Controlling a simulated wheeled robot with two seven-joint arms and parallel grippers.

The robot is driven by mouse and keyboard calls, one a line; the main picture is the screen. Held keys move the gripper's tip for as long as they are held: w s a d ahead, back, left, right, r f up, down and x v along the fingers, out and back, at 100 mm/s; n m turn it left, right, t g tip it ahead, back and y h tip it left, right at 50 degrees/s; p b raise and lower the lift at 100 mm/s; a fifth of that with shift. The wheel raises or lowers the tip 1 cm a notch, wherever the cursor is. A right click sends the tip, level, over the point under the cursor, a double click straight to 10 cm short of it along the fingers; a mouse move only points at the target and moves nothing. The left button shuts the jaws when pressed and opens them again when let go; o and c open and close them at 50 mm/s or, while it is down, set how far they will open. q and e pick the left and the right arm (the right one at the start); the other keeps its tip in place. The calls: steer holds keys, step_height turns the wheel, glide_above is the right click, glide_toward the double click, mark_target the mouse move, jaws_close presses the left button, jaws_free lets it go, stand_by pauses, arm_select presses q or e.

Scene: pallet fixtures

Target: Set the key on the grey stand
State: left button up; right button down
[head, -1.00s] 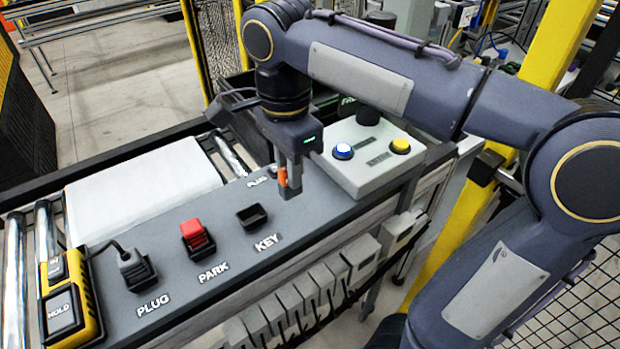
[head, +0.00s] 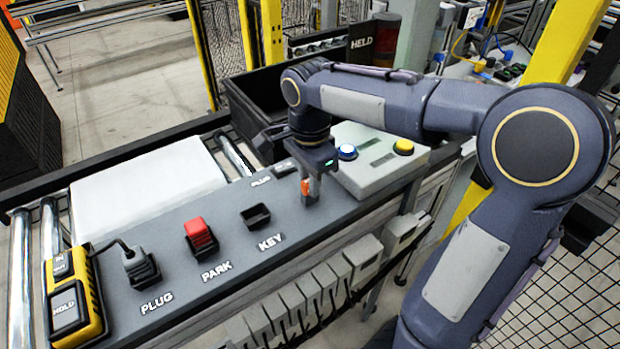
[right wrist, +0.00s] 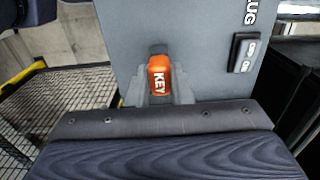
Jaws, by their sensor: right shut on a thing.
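The orange key (right wrist: 159,75), lettered KEY, is between the fingers of my right gripper (right wrist: 158,92) in the right wrist view. In the head view my right gripper (head: 309,196) points down, shut on the key (head: 306,187), at the right part of the grey panel (head: 225,275). It is right of the empty black socket marked KEY (head: 256,215). I cannot tell whether the key touches the panel. I cannot tell for sure which grey part is the stand. My left gripper is not in view.
A red block (head: 198,232) sits in the PARK socket and a grey plug (head: 136,262) in the PLUG socket. A yellow HOLD box (head: 75,300) stands at the left end. A light grey button box (head: 380,160) is just beyond my gripper. A black bin (head: 262,95) stands behind.

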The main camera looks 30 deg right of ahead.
steer(key=shift+f, duration=0.1)
steer(key=c, duration=1.3)
jaws_free()
step_height(320, 180, up, 12)
steer(key=s+a+f+n+t+y, duration=0.2)
steer(key=s+f+n, duration=0.5)
steer(key=s, duration=0.1)
steer(key=s+a+f+n+t+y, duration=0.1)
steer(key=s+a+f+n+t, duration=0.1)
steer(key=s+f+n, duration=0.4)
steer(key=s+n+t+p, duration=0.1)
steer(key=s+n, duration=0.1)
steer(key=s, duration=0.1)
steer(key=shift+a+f+n+t+y, duration=0.15)
steer(key=shift+f+n+t+y, duration=0.15)
steer(key=shift+f+y, duration=0.1)
